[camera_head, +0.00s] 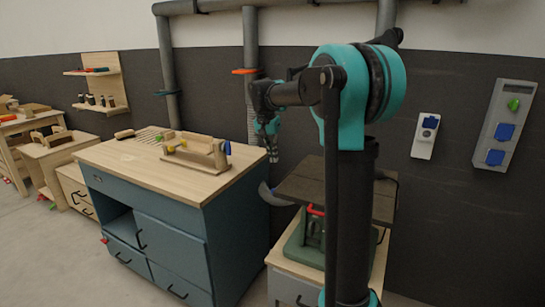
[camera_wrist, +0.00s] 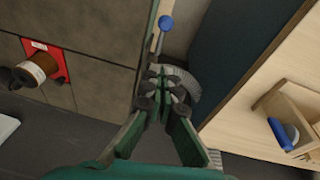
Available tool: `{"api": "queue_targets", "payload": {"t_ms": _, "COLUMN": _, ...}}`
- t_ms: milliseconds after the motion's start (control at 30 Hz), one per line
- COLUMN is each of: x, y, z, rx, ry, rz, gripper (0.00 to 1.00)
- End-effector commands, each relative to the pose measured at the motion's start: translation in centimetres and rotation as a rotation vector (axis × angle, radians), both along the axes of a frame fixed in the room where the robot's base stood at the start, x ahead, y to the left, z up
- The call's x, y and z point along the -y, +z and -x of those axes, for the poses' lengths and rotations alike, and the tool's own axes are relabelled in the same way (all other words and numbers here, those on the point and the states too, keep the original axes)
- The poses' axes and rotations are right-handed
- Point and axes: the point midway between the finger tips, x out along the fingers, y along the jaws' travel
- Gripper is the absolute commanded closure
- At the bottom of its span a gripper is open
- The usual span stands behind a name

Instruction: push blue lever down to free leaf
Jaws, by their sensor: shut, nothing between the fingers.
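A blue ball-ended lever (camera_wrist: 166,22) rises on a thin rod just beyond my fingertips in the wrist view. Its rod runs down towards the fingers; I cannot tell whether they touch. My gripper (camera_wrist: 161,90) is shut and empty, and it also shows in the head view (camera_head: 271,152), pointing down between the workbench and the machine. The dark brown flat panel (camera_head: 318,187), which looks like the leaf, lies level over a green machine (camera_head: 305,245). I cannot make out the blue lever in the head view.
A workbench (camera_head: 110,155) with a wooden fixture (camera_head: 205,152) stands left of my gripper. A grey curved piece (camera_head: 273,195) juts out between bench and machine. A red plate with a brown knob (camera_wrist: 38,67) shows in the wrist view. Pipes (camera_head: 251,40) run along the wall.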

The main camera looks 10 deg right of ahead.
Motion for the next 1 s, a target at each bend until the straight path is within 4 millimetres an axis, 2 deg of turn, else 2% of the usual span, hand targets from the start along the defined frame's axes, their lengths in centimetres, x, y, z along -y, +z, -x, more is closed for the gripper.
{"api": "queue_targets", "payload": {"t_ms": 100, "x": 0.4, "y": -2.4, "z": -0.3, "rx": 0.0, "ry": 0.0, "rz": 0.0, "gripper": 1.0}}
{"api": "queue_targets", "payload": {"t_ms": 333, "x": 1.2, "y": -6.7, "z": -0.8, "rx": 0.0, "ry": -0.001, "rz": 0.0, "gripper": 1.0}}
{"api": "queue_targets", "payload": {"t_ms": 500, "x": 0.6, "y": -8.7, "z": 0.5, "rx": 0.0, "ry": 0.002, "rz": 0.0, "gripper": 1.0}}
{"api": "queue_targets", "payload": {"t_ms": 700, "x": 0.3, "y": -9.7, "z": 1.2, "rx": 0.0, "ry": 0.0, "rz": 0.0, "gripper": 1.0}}
{"api": "queue_targets", "payload": {"t_ms": 1000, "x": 0.2, "y": -9.8, "z": 1.3, "rx": 0.0, "ry": 0.0, "rz": 0.0, "gripper": 1.0}}
